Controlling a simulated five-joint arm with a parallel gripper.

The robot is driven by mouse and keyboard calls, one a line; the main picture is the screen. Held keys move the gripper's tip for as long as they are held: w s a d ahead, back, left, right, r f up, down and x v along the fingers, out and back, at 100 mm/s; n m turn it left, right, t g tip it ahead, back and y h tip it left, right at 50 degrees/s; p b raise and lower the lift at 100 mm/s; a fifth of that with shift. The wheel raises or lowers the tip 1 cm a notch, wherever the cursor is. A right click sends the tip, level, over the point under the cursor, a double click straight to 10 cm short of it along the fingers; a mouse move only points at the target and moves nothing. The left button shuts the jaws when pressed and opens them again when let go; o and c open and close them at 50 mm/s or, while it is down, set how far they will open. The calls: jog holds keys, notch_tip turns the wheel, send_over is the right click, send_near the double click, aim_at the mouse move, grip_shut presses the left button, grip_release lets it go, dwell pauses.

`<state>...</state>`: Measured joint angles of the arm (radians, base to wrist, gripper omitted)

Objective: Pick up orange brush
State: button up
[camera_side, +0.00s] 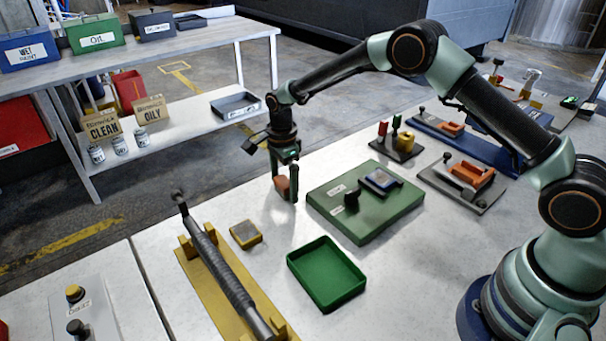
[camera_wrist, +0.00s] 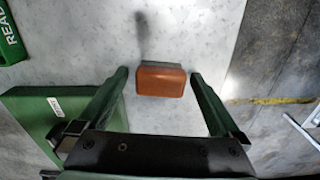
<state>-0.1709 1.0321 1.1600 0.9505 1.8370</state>
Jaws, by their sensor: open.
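The orange brush (camera_wrist: 162,80) is a small orange block with a darker far edge, in the upper middle of the wrist view. My gripper (camera_wrist: 160,76) is open, with one green finger left of the brush and one right of it. Gaps show on both sides, so the fingers do not grip it. In the side view the brush (camera_side: 281,184) shows low between the fingers of my gripper (camera_side: 284,181), which points down at the grey table. A finger partly hides the brush there.
A green board (camera_side: 340,222) lies close right of my gripper. A green tray (camera_side: 326,272), a yellow-edged block (camera_side: 245,234) and a long grey rod (camera_side: 220,270) on a yellow base lie nearer the camera. The table's far edge is close behind my gripper.

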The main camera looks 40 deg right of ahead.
aim_at(284, 181)
jog(key=c, duration=1.4)
notch_tip(284, 181, up, 20)
